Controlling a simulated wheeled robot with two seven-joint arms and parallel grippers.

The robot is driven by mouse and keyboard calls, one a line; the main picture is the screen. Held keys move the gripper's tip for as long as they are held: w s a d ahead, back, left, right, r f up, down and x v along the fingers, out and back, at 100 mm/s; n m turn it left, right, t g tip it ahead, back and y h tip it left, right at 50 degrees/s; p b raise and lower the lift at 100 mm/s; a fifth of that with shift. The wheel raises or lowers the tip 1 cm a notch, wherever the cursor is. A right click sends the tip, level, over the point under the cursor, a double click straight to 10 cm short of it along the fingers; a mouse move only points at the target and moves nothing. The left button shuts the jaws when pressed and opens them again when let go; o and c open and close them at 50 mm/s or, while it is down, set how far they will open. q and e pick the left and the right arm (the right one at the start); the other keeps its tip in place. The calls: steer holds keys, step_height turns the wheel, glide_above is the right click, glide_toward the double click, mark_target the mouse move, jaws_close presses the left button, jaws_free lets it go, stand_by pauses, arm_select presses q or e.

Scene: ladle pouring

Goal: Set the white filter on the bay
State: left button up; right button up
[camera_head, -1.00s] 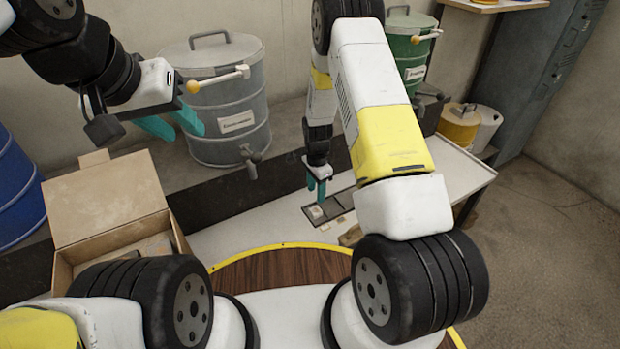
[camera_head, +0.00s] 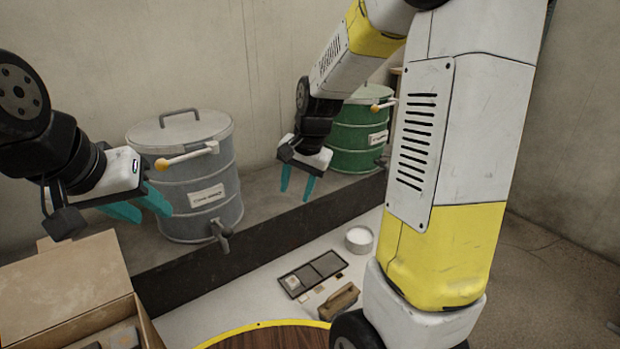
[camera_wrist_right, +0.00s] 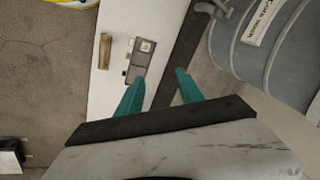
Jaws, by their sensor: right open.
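A dark tray (camera_head: 313,273) with two bays lies on the pale worktop. A small whitish square, apparently the white filter (camera_head: 291,283), lies in its left bay; it also shows in the right wrist view (camera_wrist_right: 146,46), in the upper bay. I cannot tell how flat it sits. My right gripper (camera_head: 297,182) is open and empty, raised well above the tray, in front of the drums. Its teal fingers (camera_wrist_right: 160,88) are apart in the right wrist view. My left gripper (camera_head: 138,208) is open and empty at the left, in front of the grey drum.
Small tan pieces (camera_head: 319,289) and a brown wooden block (camera_head: 338,301) lie in front of the tray. A grey drum (camera_head: 184,180) and a green drum (camera_head: 358,135) stand behind. An open cardboard box (camera_head: 65,290) is at lower left.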

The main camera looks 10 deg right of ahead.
steer(key=s+r+n+t, duration=0.1)
steer(key=s+r+n, duration=0.2)
steer(key=s+r, duration=0.3)
steer(key=s+d+r+n+t, duration=0.1)
steer(key=s+r+n, duration=0.3)
steer(key=s, duration=0.8)
steer(key=shift+s+d+r+t+y, duration=0.15)
steer(key=shift+s+r+t+y, duration=0.2)
steer(key=shift+r+t, duration=0.45)
steer(key=shift+d+r, duration=0.15)
